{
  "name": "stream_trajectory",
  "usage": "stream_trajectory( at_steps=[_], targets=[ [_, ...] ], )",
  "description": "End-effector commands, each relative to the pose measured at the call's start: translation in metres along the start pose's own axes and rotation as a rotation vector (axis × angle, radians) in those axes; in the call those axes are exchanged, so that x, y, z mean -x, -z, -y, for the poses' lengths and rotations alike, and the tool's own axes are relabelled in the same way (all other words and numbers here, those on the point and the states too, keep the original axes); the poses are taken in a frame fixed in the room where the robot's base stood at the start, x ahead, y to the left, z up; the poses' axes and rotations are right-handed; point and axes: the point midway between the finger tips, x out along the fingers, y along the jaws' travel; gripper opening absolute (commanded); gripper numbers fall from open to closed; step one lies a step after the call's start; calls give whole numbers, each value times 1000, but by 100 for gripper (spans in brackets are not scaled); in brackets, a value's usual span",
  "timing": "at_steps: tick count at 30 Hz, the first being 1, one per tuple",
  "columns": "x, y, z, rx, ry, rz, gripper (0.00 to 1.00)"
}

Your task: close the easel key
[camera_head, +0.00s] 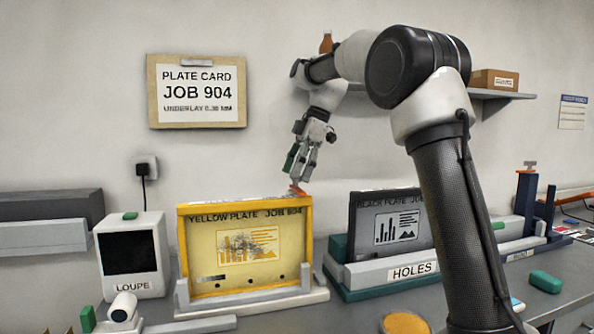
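A yellow easel frame (184,250) stands on the bench, holding a plate (205,243) marked YELLOW PLATE JOB 904. A small orange-red piece (296,190), which looks like the easel key, sits on its top edge near the right corner. My gripper (298,176) points down just above this piece, its fingertips at or very near it. I cannot tell whether they touch it or whether the fingers are shut. The fingers partly overlap each other and hide some of the piece.
Right of the easel, a dark BLACK PLATE (366,222) stands in a green-based holder (390,285) labelled HOLES. The LOUPE box (148,284) and a white cylinder (124,306) stand left. A shelf (500,94) and the plate card (201,124) are on the wall behind.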

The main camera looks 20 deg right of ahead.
Motion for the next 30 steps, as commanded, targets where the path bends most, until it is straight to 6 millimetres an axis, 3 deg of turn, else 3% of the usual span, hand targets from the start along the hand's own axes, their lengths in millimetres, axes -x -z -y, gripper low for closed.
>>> stream_trajectory(
  at_steps=[10, 14, 24, 30],
  targets=[
    [0, 0, 0, -1, 1, -1, 75],
    [10, 0, -1, -1, -1, -2, 75],
    [82, -1, -2, -2, -3, -1, 75],
    [111, 0, -1, -2, -1, -1, 75]
  ],
)
